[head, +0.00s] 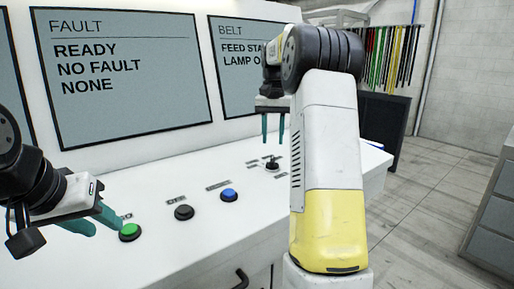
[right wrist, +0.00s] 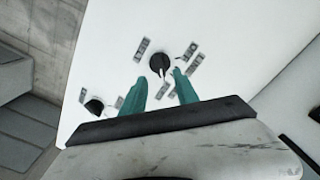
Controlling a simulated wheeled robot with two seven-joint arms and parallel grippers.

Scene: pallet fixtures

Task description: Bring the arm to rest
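My right gripper (head: 273,134) points down above the far part of the white console (head: 175,240), with its two teal fingers apart and nothing between them. A black selector knob (head: 272,165) is on the console below it. In the right wrist view, the knob (right wrist: 160,63) shows just beyond the fingertips (right wrist: 161,84); I cannot tell whether they touch it. My left gripper (head: 108,229) is low at the left, its teal fingers apart and empty, close beside the green button (head: 130,232). Contact with the button cannot be told.
A black button (head: 184,212) and a blue button (head: 229,195) sit on the console. Behind stand a screen reading FAULT, READY, NO FAULT, NONE (head: 130,75) and a partly hidden BELT screen (head: 232,70). Another dark control (right wrist: 95,105) shows in the right wrist view. Open floor (head: 430,190) lies right.

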